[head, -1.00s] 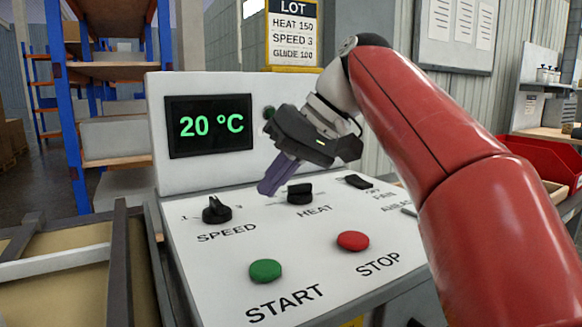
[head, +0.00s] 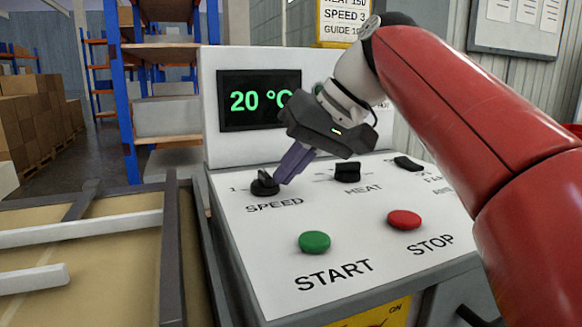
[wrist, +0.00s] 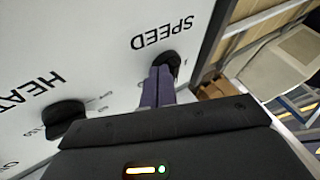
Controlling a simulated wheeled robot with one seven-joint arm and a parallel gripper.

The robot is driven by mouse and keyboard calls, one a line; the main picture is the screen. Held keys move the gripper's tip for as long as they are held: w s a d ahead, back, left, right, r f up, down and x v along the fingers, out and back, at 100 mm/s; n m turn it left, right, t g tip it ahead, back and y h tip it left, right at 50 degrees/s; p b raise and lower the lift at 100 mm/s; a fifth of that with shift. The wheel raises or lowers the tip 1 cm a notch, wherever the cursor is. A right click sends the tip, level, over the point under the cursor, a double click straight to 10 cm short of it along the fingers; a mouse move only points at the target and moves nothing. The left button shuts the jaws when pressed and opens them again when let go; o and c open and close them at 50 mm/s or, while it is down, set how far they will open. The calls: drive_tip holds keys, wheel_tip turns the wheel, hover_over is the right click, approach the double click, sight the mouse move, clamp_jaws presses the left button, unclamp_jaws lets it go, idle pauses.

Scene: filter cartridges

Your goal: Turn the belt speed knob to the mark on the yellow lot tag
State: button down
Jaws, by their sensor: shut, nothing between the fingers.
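The black SPEED knob (head: 265,184) sits at the left of the white control panel, with a "1" mark to its left. My gripper (head: 281,180) is shut, its purple fingers angled down with their tips right beside the knob's right side. In the wrist view the fingertips (wrist: 160,72) also meet or nearly meet the knob (wrist: 172,62); I cannot tell if they touch. The fingers hide part of the knob's scale. The yellow lot tag (head: 343,43) hangs at the top, partly cut off, reading "SPEED 3".
A green START button (head: 314,243) and a red STOP button (head: 404,219) are nearer the front. The display (head: 258,99) reads 20 °C, partly covered by my gripper.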

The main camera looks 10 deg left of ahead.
sight(265, 183)
drive_tip(key=shift+s+m+t, duration=0.4)
drive_tip(key=shift+m+t, duration=0.3)
drive_tip(key=shift+m, duration=0.4)
drive_tip(key=shift+s+a+m+t+h, duration=0.15)
drive_tip(key=shift+s+m+t+h, duration=0.2)
drive_tip(key=shift+m, duration=0.35)
drive_tip(key=m+t, duration=0.1)
drive_tip(key=m+h+p, duration=0.1)
drive_tip(key=m, duration=0.1)
drive_tip(key=s+a+m+t+h, duration=0.1)
drive_tip(key=m, duration=0.1)
drive_tip(key=shift+s+r+t, duration=0.1)
drive_tip(key=shift+r+t, duration=0.05)
drive_tip(key=shift+t, duration=0.2)
drive_tip(key=shift+a+m+p, duration=0.15)
drive_tip(key=shift+m+p, duration=0.15)
drive_tip(key=shift+p, duration=0.1)
drive_tip(key=shift+s+a, duration=0.15)
drive_tip(key=shift+s+a+p, duration=0.15)
drive_tip(key=shift+a+p, duration=0.15)
drive_tip(key=shift+p, duration=0.05)
